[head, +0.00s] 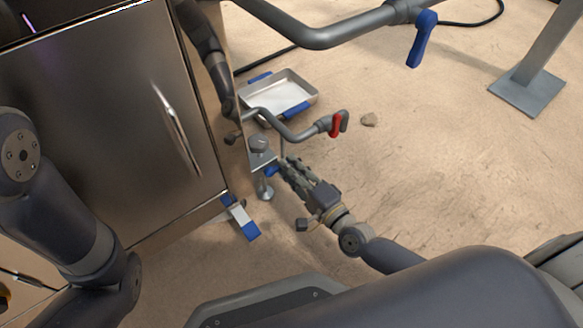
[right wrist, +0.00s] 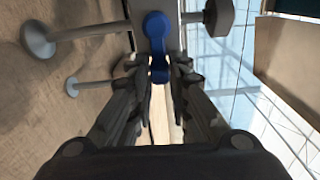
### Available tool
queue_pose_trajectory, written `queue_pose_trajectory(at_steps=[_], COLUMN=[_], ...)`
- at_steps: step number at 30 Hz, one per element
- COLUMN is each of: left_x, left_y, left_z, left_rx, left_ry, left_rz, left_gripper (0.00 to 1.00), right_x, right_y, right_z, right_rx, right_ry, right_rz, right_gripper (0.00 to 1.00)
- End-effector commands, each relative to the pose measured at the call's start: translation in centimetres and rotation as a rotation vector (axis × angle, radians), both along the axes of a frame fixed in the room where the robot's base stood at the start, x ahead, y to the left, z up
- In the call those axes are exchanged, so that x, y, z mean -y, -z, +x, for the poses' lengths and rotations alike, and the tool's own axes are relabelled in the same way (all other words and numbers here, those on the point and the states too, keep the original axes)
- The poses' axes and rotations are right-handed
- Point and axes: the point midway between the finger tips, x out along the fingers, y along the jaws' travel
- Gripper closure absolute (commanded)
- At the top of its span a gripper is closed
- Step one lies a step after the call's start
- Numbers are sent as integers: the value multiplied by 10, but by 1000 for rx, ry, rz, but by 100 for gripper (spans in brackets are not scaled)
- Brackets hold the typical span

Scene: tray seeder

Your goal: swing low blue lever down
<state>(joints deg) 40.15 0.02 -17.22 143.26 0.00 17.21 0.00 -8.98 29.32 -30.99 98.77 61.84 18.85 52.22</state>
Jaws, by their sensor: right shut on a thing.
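The low blue lever (head: 271,171) is on a grey fitting at the foot of the steel machine, mostly covered by my right gripper (head: 284,168) in the head view. In the right wrist view the blue lever (right wrist: 157,25) hangs from its round hub, with its handle end between the fingertips of my right gripper (right wrist: 160,70). The right gripper is shut on that handle. My left arm shows at the left of the head view, but its gripper is out of the picture.
A second blue lever (head: 421,40) hangs from the upper pipe, and a red lever (head: 336,124) is on the lower pipe. A metal tray (head: 311,94) with blue handles lies behind. A blue and white pedal (head: 241,219) is by the machine (head: 90,120).

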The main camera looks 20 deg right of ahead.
Motion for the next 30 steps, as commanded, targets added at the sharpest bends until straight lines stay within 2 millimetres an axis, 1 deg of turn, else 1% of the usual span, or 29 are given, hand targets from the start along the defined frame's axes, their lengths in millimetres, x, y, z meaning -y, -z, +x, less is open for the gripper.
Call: queue_pose_trajectory(at_steps=[8, 21, 30], left_x=[0, 0, 0], left_y=[11, 33, 39], left_z=[0, 0, 0], left_rx=[0, -1, -1], left_ry=[-1, -1, -1], left_rz=[0, 0, 0], left_gripper=[60, 60, 60], right_x=[-2, -9, -18], right_y=[11, 29, 38], right_z=[-1, -3, -7], right_rx=[-59, -200, -298], right_ry=[-2, -1, -1], right_rz=[159, 549, 815], right_gripper=[100, 100, 100])
